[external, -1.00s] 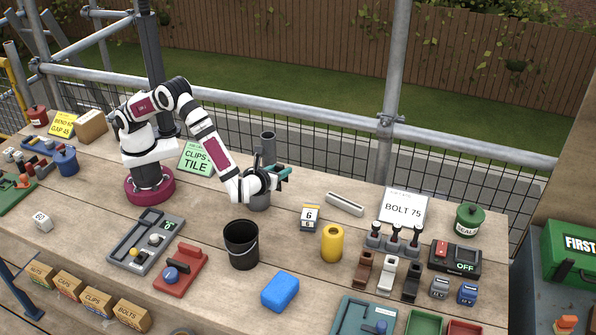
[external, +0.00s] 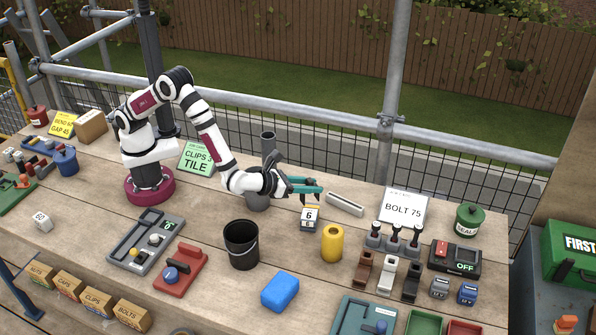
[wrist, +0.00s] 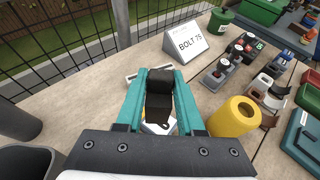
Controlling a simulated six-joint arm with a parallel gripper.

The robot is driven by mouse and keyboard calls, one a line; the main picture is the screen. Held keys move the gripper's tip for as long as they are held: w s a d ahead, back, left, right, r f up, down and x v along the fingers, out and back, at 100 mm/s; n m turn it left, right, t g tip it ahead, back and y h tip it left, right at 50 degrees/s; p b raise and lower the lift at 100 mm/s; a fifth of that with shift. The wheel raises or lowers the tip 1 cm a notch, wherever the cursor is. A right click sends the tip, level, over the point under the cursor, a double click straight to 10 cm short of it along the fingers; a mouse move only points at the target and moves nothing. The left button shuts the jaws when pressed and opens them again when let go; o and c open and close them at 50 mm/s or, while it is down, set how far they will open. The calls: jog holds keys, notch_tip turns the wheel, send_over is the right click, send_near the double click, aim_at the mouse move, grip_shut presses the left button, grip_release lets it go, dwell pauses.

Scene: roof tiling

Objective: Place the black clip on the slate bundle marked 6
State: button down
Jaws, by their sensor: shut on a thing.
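My gripper (external: 318,188) has teal fingers, shut on the black clip (wrist: 159,100), which shows between them in the wrist view. In the external view the clip is too small to make out clearly. The slate bundle marked 6 (external: 309,219) stands on the bench, with a white face bearing the number and a grey lower part. My gripper is above it, with a gap between them. In the wrist view the clip and fingers hide most of the bundle; a pale part (wrist: 160,127) shows below the clip.
A yellow cylinder (external: 332,244) stands just right of the bundle, and a pale grey bar (external: 345,204) lies behind it. A black bucket (external: 241,246) and a grey pot (external: 257,200) stand to the left. Brown, white and black pieces (external: 388,275) stand at the right.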

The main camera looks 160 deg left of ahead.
aim_at(303, 196)
jog(key=f, duration=0.4)
jog(key=shift+s+a+f, duration=0.1)
jog(key=shift+a, duration=0.1)
jog(key=shift+f, duration=0.15)
jog(key=c, duration=0.5)
grip_release()
